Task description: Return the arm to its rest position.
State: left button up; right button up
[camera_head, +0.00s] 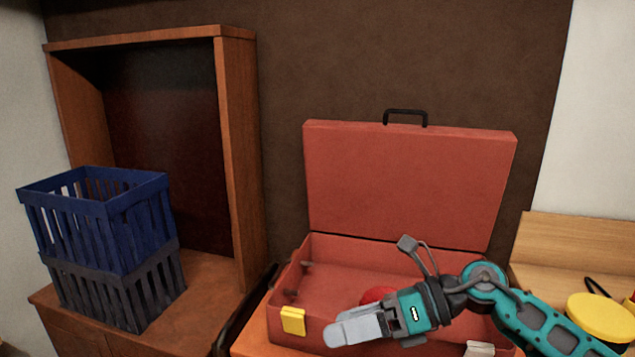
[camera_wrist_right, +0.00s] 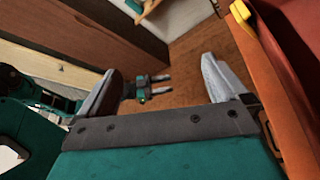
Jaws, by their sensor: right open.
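My right arm comes in from the lower right in the head view. Its gripper (camera_head: 355,327) is in front of the open red case (camera_head: 405,185), over its front part. In the right wrist view the two fingers of the right gripper (camera_wrist_right: 160,64) stand wide apart with nothing between them. My left gripper (camera_wrist_right: 158,85) shows small in the right wrist view, beyond the right fingers. Its two fingers are apart and look empty. The left arm is not in the head view.
A round red thing (camera_head: 377,294) lies in the case, partly hidden by my right gripper. A blue crate (camera_head: 98,235) sits on a dark crate (camera_head: 122,298) at the left, by a wooden cabinet (camera_head: 240,150). A yellow-lidded container (camera_head: 600,318) is at the right, near my forearm.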

jog(key=s+d+f+m+t+h+b, duration=0.15)
jog(key=f+m+t, duration=0.35)
jog(key=m, duration=0.6)
jog(key=d+f+m+t+h, duration=0.25)
jog(key=m+t, duration=0.35)
jog(key=m, duration=0.5)
jog(key=s+d+f+m+t+h+b, duration=0.15)
jog(key=f+m+t, duration=0.4)
jog(key=m, duration=0.55)
jog(key=s+d+f+m+g+h, duration=0.3)
jog(key=s+f+m, duration=0.2)
jog(key=f, duration=0.3)
jog(key=s+d+f+m+g+h, duration=0.3)
jog(key=s+d+f+m, duration=0.1)
jog(key=s+f+m, duration=0.2)
notch_tip(320, 180, down, 2)
jog(key=shift+s+d+f, duration=0.15)
jog(key=shift+s+d, duration=0.05)
jog(key=shift+s, duration=0.65)
jog(key=shift+h, duration=0.25)
jog(key=shift+c, duration=0.5)
